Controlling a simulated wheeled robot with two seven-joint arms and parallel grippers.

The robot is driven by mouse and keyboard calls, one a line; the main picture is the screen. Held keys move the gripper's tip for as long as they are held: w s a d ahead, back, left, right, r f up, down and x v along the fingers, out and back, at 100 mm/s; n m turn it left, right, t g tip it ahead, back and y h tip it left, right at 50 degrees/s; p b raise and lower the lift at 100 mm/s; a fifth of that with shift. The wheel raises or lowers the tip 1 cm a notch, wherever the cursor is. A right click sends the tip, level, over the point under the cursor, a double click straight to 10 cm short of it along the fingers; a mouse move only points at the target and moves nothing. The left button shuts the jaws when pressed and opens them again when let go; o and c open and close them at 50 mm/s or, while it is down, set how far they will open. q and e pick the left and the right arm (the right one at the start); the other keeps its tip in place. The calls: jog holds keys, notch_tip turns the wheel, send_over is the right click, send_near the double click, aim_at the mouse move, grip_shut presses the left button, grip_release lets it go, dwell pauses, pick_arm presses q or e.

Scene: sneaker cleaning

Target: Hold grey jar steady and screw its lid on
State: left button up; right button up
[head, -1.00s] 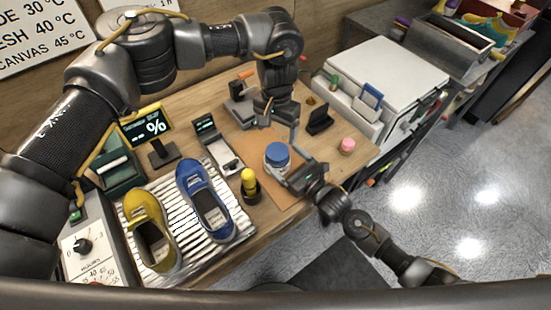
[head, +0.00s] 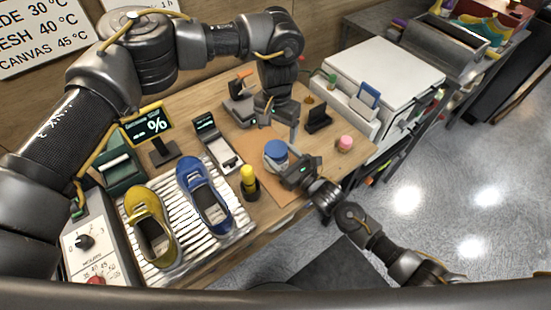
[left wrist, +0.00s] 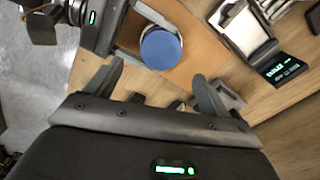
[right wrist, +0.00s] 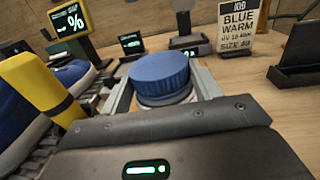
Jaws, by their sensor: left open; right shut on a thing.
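The grey jar (head: 269,163) stands on the brown mat with its blue lid (head: 276,150) on top. The lid also shows in the left wrist view (left wrist: 161,48) and in the right wrist view (right wrist: 159,73), with a grey band of jar below it. I cannot tell how tightly it sits. My right gripper (head: 287,166) is shut on the jar body from the right, below the lid; its fingers flank the jar in the right wrist view (right wrist: 163,95). My left gripper (head: 279,120) is open and empty behind the jar, apart from the lid.
A yellow-topped bottle (head: 249,180) stands left of the jar. The yellow shoe (head: 151,232) and blue shoe (head: 205,200) lie on a white slatted rack. A pink item (head: 345,143) and a black stand (head: 318,120) are to the right. The brown mat (head: 283,187) is bare near the jar.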

aim_at(276, 148)
jog(key=shift+f, duration=0.1)
grip_shut()
pick_arm(q)
jog(key=shift+a, duration=0.1)
jog(key=shift+f, duration=0.1)
jog(key=shift+w+f, duration=0.1)
jog(key=shift+f, duration=3.8)
